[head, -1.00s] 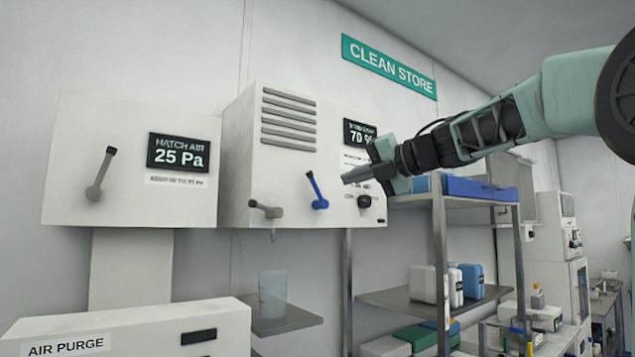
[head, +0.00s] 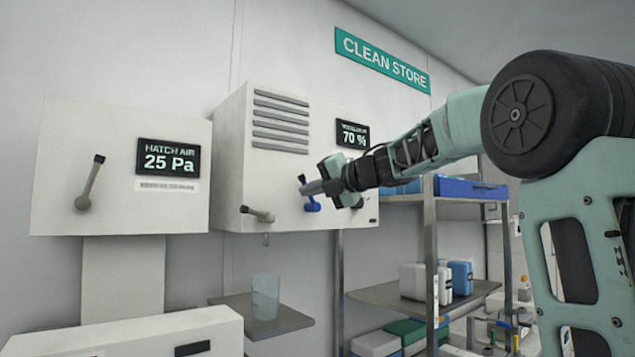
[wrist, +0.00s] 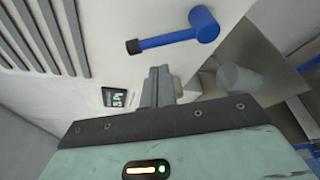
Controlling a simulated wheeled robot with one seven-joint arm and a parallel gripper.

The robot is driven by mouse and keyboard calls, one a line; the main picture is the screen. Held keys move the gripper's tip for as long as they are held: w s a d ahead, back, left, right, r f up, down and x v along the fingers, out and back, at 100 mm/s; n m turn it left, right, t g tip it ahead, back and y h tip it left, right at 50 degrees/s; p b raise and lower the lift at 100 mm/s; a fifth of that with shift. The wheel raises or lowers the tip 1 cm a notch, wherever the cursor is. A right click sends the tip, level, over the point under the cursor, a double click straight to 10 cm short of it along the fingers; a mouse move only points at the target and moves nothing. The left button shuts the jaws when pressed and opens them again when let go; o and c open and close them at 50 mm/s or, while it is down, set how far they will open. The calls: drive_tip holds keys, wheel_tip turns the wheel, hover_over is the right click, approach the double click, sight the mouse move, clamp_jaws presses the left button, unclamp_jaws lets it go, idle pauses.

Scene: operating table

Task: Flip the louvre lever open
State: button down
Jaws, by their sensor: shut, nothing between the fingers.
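A blue lever (head: 312,206) with a black tip is on the front of the white louvred box (head: 228,160), below the slats. My gripper (head: 304,188) is in front of it and hides part of its handle in the head view. In the wrist view the whole blue lever (wrist: 172,39) shows, its black tip to the left and its hub to the right. My gripper's fingers (wrist: 158,82) are shut and empty, just below the lever in that picture. Contact cannot be told. The box's display (head: 352,135) reads 70 %; its small caption is not readable.
A grey lever (head: 258,214) sits left of the blue one, above a small shelf with a clear beaker (head: 265,296). Another grey lever (head: 90,182) is on the HATCH AIR box. A metal rack (head: 432,250) with bottles stands at right.

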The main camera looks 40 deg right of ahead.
drive_tip(key=shift+w+d+r, duration=0.35)
drive_tip(key=shift+w+d, duration=0.1)
drive_tip(key=shift+d, duration=0.05)
drive_tip(key=shift+d+r+m+p, duration=0.2)
drive_tip(key=shift+d+m+p, duration=0.15)
drive_tip(key=shift+m, duration=0.15)
drive_tip(key=d+m+t, duration=0.1)
drive_tip(key=m, duration=0.2)
drive_tip(key=d+m+t+y, duration=0.1)
drive_tip(key=d+m, duration=0.1)
drive_tip(key=d+m+t, duration=0.1)
drive_tip(key=m, duration=0.2)
drive_tip(key=shift+w+d+r+m, duration=0.1)
drive_tip(key=shift+d+r+m, duration=0.2)
drive_tip(key=shift+r, duration=0.05)
idle(0.4)
